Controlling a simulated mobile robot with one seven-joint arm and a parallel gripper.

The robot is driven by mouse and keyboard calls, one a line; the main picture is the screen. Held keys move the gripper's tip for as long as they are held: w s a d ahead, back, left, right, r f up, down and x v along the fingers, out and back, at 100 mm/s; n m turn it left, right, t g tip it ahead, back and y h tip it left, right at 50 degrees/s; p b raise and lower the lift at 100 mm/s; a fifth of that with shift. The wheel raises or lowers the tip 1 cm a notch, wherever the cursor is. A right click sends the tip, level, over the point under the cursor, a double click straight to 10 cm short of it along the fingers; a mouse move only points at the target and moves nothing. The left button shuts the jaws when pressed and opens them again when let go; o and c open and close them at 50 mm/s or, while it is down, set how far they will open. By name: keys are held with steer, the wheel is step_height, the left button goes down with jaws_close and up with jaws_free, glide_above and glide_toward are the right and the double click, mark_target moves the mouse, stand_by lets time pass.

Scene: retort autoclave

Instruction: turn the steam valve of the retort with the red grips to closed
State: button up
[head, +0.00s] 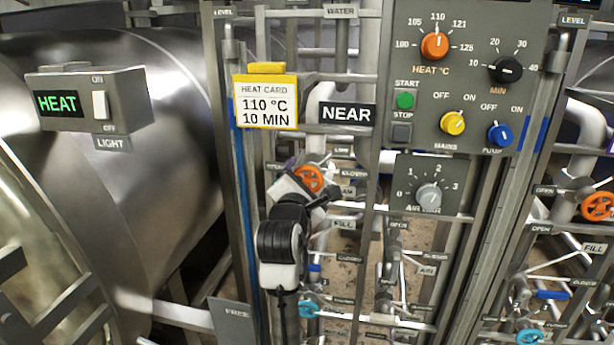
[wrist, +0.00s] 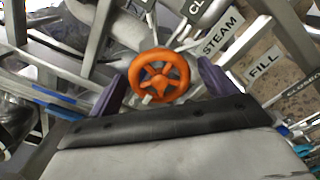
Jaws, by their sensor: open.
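An orange steam handwheel (head: 309,178) is on the pipework below the NEAR sign, partly hidden by my arm. In the wrist view the orange handwheel (wrist: 158,75) faces me with its spokes clear, beside a STEAM label (wrist: 223,34). My gripper (wrist: 160,78) is open, with one purple finger on each side of the wheel. The wheel looks to be between or just beyond the fingertips; I cannot tell whether they touch it. No red grips are clearly seen in either view.
A control panel (head: 462,75) with knobs and an air knob box (head: 428,186) stand right of my arm. A second orange wheel (head: 597,206) is at the far right. A steel vessel (head: 150,200) fills the left. Pipes, posts and a FILL label (wrist: 262,63) crowd the wheel.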

steer(key=shift+w, duration=0.35)
steer(key=shift+c, duration=0.4)
steer(key=c, duration=0.9)
